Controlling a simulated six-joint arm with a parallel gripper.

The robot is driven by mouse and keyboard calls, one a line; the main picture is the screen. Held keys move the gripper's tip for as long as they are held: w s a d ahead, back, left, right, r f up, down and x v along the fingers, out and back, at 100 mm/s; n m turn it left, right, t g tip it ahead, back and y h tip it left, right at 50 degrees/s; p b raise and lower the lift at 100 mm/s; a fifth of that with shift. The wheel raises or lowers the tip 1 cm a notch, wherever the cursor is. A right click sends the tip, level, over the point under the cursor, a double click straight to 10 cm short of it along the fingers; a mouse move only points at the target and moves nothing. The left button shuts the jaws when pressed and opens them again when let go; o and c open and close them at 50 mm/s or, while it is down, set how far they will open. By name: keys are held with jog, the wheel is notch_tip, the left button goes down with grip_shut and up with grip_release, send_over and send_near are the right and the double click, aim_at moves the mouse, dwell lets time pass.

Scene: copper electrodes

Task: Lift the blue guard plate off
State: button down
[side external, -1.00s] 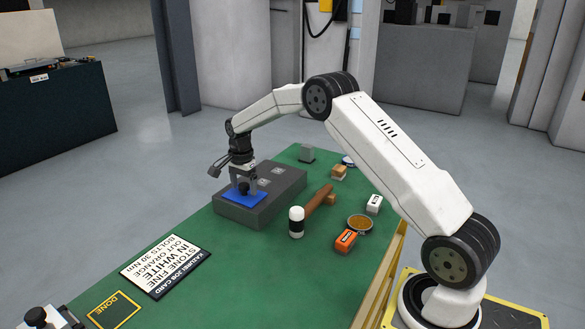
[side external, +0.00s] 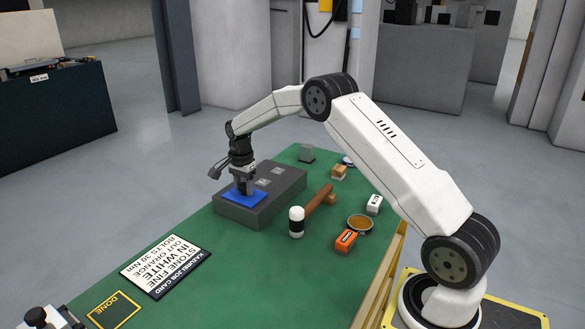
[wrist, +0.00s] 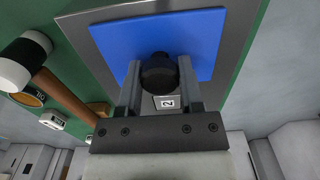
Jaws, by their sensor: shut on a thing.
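The blue guard plate (side external: 247,198) lies on the left end of the dark grey block (side external: 277,197) on the green bench. It also shows in the wrist view (wrist: 195,40), flat, with a round black knob (wrist: 159,72) standing on it. My gripper (side external: 243,190) is directly over the plate, pointing down. In the wrist view my gripper (wrist: 157,85) has one finger on each side of the knob, shut on it. I cannot make out any gap between the plate and the block.
A mallet (side external: 312,208), an orange box (side external: 345,241), a white box (side external: 374,204) and a round tin (side external: 360,223) are right of the block. A job card (side external: 165,266) and a DONE square (side external: 114,309) lie at the front left. Bare green bench lies between card and block.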

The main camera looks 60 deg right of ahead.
aim_at(243, 184)
jog(key=shift+r, duration=0.1)
jog(key=shift+r, duration=1.4)
jog(key=s+a+r, duration=0.3)
jog(key=s+r, duration=0.7)
jog(key=s, duration=0.3)
jog(key=shift+s+a, duration=0.25)
jog(key=shift+a, duration=0.1)
